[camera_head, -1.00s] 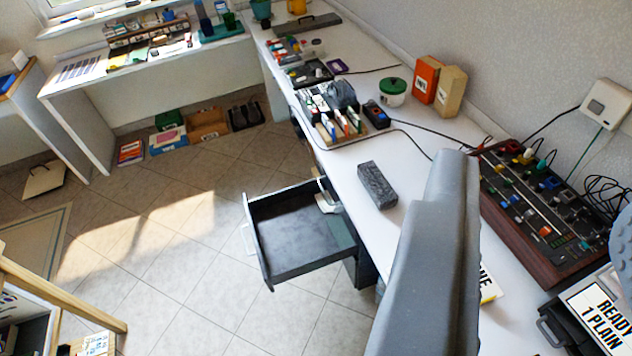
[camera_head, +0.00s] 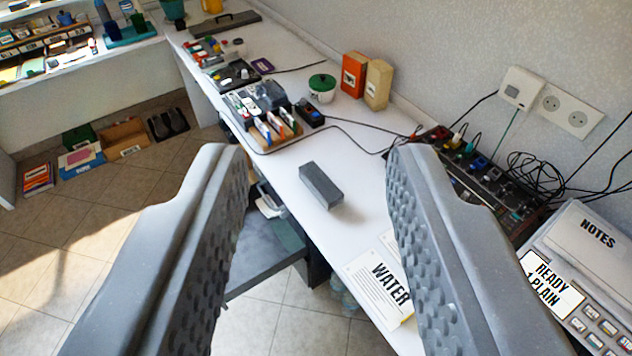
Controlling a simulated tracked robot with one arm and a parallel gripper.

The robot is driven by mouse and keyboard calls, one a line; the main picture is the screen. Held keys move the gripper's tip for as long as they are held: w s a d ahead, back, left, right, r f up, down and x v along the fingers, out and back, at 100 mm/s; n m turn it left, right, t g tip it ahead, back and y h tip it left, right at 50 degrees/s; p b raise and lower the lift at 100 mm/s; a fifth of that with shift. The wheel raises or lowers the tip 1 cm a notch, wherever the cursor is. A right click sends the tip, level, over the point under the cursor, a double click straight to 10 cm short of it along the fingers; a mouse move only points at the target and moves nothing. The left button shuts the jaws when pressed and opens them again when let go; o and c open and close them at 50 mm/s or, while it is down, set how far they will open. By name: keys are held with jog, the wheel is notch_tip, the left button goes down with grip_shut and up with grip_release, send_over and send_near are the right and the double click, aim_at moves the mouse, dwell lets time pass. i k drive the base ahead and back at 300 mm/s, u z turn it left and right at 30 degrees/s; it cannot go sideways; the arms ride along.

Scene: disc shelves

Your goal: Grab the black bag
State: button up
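My gripper (camera_head: 315,155) is open, with two grey fingers whose inner faces are studded. One finger is on the left of the picture and one on the right, with nothing held between them. A dark, crumpled item that looks like a black bag (camera_head: 270,96) lies in the organizer (camera_head: 288,135) on the white desk. It is beyond the fingertips, and other items partly hide it. A dark grey block (camera_head: 321,186) lies on the desk and shows in the gap between the fingers.
The long white desk (camera_head: 300,225) runs along the wall. Orange (camera_head: 354,74) and tan (camera_head: 377,84) boxes stand by the wall. A cable crosses the desk. A machine with a READY display (camera_head: 548,284) is at right.

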aim_at(328, 194)
jog(key=i, duration=0.95)
jog(key=z, duration=0.05)
